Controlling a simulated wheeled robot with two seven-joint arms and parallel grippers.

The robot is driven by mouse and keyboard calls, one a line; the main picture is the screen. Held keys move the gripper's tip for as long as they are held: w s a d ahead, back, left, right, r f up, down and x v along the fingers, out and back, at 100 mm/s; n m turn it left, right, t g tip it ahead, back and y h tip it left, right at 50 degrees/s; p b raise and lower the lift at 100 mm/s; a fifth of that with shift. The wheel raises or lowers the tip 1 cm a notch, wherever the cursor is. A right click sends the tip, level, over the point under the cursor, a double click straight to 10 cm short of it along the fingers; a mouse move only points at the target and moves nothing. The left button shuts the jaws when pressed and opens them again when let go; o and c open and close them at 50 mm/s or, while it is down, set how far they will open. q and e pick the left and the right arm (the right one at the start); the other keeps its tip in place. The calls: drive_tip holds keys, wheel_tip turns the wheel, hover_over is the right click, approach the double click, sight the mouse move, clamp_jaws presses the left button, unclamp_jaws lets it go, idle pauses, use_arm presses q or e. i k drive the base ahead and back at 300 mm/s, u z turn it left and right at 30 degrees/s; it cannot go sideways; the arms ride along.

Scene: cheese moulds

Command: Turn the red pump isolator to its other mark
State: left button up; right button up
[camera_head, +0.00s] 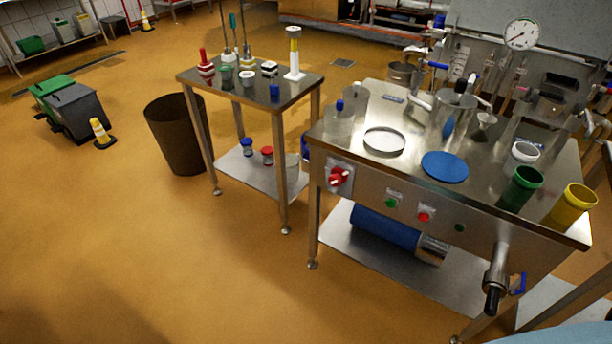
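The red pump isolator (338,178) is a red rotary knob on a pale plate. It sits on the front panel of the steel workbench (375,182), near the bench's left corner. Its handle looks slanted, with pale patches at its lower left. The marks around it are too small to read, so I cannot tell which one it points to. Neither of my grippers shows in this view, and nothing touches the knob.
Green (391,203) and red (424,216) buttons sit right of the isolator. A black-ended handle (494,285) juts from the bench front. A small steel table (215,82) with tools stands left, beside a brown bin (174,135). The orange floor (150,260) in front is clear.

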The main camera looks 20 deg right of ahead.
sight(339, 176)
drive_tip(key=i, duration=0.6)
drive_tip(key=u, duration=1)
drive_tip(key=i, duration=1.2)
drive_tip(key=z, duration=2.9)
